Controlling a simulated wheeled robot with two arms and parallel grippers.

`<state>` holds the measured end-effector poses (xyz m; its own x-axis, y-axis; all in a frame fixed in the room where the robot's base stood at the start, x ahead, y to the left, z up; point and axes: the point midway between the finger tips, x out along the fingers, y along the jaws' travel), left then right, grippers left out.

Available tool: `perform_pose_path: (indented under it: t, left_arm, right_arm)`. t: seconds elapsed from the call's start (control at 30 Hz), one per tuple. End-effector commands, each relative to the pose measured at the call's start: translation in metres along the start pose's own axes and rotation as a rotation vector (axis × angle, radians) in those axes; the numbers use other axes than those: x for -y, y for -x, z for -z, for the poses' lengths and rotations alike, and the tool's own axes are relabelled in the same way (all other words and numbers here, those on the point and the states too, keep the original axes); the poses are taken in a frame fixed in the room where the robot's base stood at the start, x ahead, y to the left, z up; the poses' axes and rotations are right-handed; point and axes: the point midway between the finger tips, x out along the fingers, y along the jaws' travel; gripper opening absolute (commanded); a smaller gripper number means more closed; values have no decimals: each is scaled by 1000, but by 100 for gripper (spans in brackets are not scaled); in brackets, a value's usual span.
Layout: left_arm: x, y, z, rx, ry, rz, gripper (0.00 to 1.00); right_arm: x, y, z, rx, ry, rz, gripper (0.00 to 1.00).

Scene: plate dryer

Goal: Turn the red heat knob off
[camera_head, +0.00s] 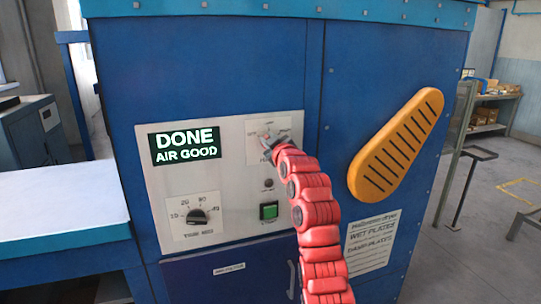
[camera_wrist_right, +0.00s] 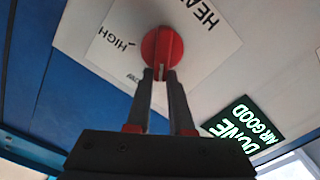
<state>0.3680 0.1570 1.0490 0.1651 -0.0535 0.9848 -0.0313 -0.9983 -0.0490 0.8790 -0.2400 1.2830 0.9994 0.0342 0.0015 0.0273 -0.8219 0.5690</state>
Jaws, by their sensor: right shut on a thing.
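The red heat knob (camera_wrist_right: 161,45) sits on a white label plate in the right wrist view, with "HEAT" and "HIGH" printed beside it. My right gripper (camera_wrist_right: 160,76) is shut on the raised grip of the knob, one finger on each side. In the head view my right gripper (camera_head: 268,141) reaches the heat label plate (camera_head: 283,124) at the top right of the panel and hides the knob. I cannot tell which mark the knob points to. My left gripper is out of view.
The control panel (camera_head: 228,136) also holds a lit "DONE AIR GOOD" display (camera_head: 186,146), a black timer knob (camera_head: 197,216) and a green button (camera_head: 269,211). An orange slotted guard (camera_head: 397,146) stands out on the blue cabinet at right. A light worktop (camera_head: 60,203) is at left.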

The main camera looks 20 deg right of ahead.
Motion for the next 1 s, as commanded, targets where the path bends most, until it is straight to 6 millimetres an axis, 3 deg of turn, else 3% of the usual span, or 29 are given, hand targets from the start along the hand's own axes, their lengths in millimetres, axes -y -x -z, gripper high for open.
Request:
perform_pose_path:
  t: [0.03, 0.1, 0.4, 1.0]
  left_arm:
    - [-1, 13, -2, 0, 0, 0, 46]
    - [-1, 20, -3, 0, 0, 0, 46]
    - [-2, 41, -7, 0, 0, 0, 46]
    - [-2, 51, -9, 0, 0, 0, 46]
  right_arm:
    - [4, 0, -5, -1, 41, -1, 0]
    - [6, 0, -6, 1, 104, 0, 0]
    - [11, 0, -4, 1, 320, 1, 0]
    - [13, 0, -4, 3, 458, 3, 0]
